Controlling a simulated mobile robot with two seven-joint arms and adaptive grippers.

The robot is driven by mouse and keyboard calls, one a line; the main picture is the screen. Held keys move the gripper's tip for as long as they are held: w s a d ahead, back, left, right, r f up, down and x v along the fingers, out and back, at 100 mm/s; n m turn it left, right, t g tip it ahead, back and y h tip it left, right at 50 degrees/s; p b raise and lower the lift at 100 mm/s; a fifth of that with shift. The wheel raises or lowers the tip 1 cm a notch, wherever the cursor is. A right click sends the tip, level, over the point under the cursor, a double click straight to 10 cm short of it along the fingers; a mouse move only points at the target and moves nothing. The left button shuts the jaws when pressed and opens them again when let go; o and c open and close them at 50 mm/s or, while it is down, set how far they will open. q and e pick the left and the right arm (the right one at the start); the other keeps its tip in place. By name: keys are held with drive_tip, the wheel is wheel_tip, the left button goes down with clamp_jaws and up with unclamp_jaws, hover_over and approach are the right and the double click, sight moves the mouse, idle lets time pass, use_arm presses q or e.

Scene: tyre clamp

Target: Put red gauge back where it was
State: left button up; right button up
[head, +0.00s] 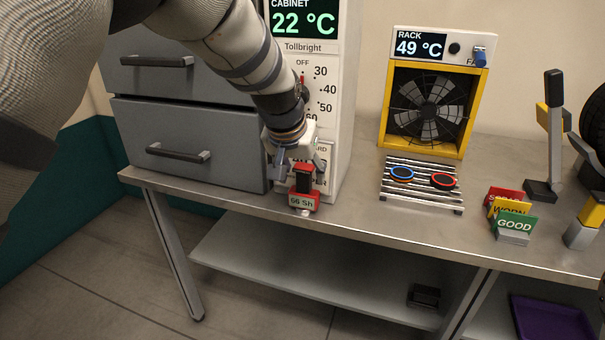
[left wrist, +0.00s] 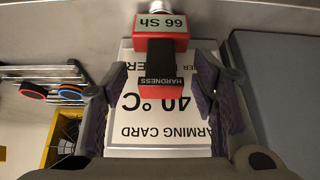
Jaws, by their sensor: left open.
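The red gauge (head: 304,200), with a black grip and a display reading 66 Sh, is at the front edge of the metal bench, before the white cabinet. In the left wrist view the gauge (left wrist: 160,45) lies ahead of my palm, with its black part labelled HARDNESS. My left gripper (head: 296,160) is open. In the left wrist view its fingers (left wrist: 154,82) stand on either side of the gauge's black part, with visible gaps. I cannot tell whether the gauge rests on the bench. My right gripper is not in view.
A white warming card (left wrist: 160,118) reading 40 °C is behind the gauge. The cabinet (head: 345,100) and grey drawers (head: 190,130) stand close by. To the right are a slatted rack (head: 422,190) with two discs, a yellow fan (head: 430,105) and coloured signs (head: 512,220).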

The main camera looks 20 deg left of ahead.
use_arm(q)
drive_tip(key=p+v, duration=0.1)
drive_tip(key=v, duration=1)
drive_tip(key=s+a+f+g, duration=0.1)
drive_tip(key=s+f, duration=0.4)
drive_tip(key=f, duration=0.4)
drive_tip(key=s+a+f+g, duration=0.15)
drive_tip(key=s+f, duration=0.35)
drive_tip(key=f, duration=0.5)
drive_tip(key=s+a+f+g, duration=0.1)
drive_tip(key=s+f, duration=0.4)
drive_tip(key=f, duration=0.4)
drive_tip(key=s+f+g, duration=0.1)
drive_tip(key=s+f, duration=0.2)
drive_tip(key=s, duration=0.6)
drive_tip(key=s+a+f+g, duration=0.1)
drive_tip(key=s+f, duration=0.2)
drive_tip(key=s, duration=0.7)
drive_tip(key=s+f+g, duration=0.2)
drive_tip(key=s+f, duration=0.1)
drive_tip(key=s, duration=0.7)
drive_tip(key=shift+a+n, duration=0.25)
drive_tip(key=shift+n, duration=0.05)
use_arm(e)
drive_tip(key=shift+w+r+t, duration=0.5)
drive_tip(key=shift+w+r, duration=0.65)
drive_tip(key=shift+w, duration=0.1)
use_arm(q)
drive_tip(key=shift+s, duration=0.15)
